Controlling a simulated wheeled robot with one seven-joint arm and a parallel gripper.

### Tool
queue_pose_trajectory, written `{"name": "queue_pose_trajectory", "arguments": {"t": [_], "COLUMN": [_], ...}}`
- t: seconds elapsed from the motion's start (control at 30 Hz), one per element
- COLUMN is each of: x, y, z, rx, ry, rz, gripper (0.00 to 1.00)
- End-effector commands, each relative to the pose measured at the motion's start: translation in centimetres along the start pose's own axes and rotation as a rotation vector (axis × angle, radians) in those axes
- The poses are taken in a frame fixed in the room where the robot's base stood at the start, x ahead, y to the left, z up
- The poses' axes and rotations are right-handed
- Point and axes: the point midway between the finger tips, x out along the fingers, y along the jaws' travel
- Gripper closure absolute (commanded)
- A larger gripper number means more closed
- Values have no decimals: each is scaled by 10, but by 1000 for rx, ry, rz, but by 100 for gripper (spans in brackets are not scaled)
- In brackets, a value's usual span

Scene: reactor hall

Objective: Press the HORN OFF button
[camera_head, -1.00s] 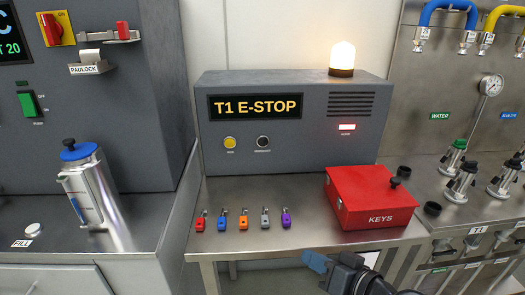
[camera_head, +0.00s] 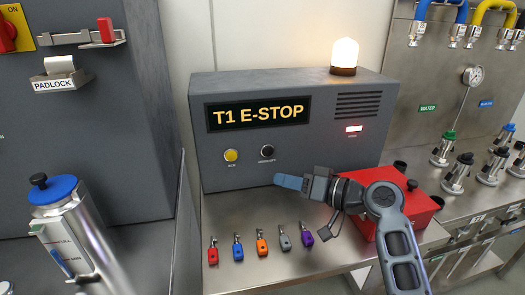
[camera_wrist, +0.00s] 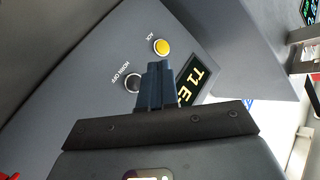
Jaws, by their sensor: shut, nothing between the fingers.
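The black HORN OFF button (camera_head: 267,151) is on the front of the grey T1 E-STOP box (camera_head: 330,150), right of the yellow ACK button (camera_head: 231,155). My gripper (camera_head: 280,181) is shut and empty, its blue fingers pointing left, below and slightly right of the HORN OFF button in the head view. In the wrist view the black button (camera_wrist: 132,83) is partly hidden beside the fingers (camera_wrist: 157,68), with its HORN OFF label readable. The yellow ACK button (camera_wrist: 161,46) shows beyond the fingertips. I see no clear contact with either button.
Several coloured padlocks (camera_head: 259,243) lie in a row on the steel bench below. My arm partly covers the red box (camera_head: 416,207) on the right. A lit beacon (camera_head: 344,57) and a lit red lamp (camera_head: 354,129) show on the E-STOP box.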

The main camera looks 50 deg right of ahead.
Motion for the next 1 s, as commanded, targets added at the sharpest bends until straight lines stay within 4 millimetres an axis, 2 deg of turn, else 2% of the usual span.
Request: {"name": "queue_pose_trajectory", "arguments": {"t": [0.33,0.8,1.0], "x": [8,49,59], "y": [6,36,43], "z": [-5,-34,-41], "rx": [0,-2,0], "ry": [1,0,0], "rz": [0,1,0], "gripper": [100,100,100]}}
